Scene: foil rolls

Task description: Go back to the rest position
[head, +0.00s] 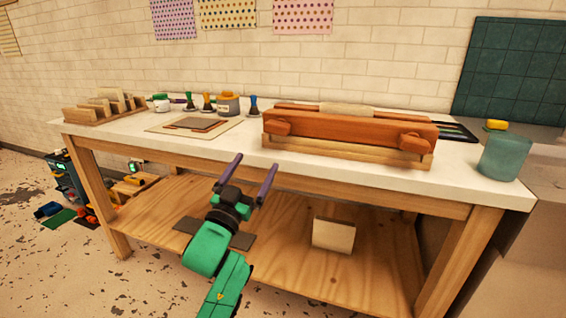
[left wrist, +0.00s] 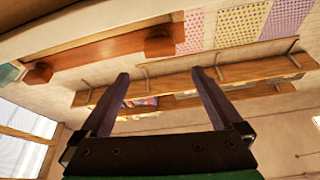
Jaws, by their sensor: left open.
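My left gripper (head: 247,180) is in front of the workbench in the head view, at about the height of the bench's front edge. Its two purple fingers are spread wide apart with nothing between them. In the left wrist view the same gripper (left wrist: 160,95) shows both fingers apart and empty, with wall shelves beyond. My right gripper does not show in either view. The workbench (head: 470,183) has a white top and wooden legs. A wooden press (head: 340,128) with reddish-brown beams lies on it, right of the gripper and apart from it.
A wooden rack (head: 105,108), several small tools and jars, and a board with a dark sheet (head: 193,123) stand on the bench's left half. A teal cup (head: 505,157) stands at its right end. A pale block (head: 333,235) is on the lower shelf. Bins (head: 72,185) stand left on the floor.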

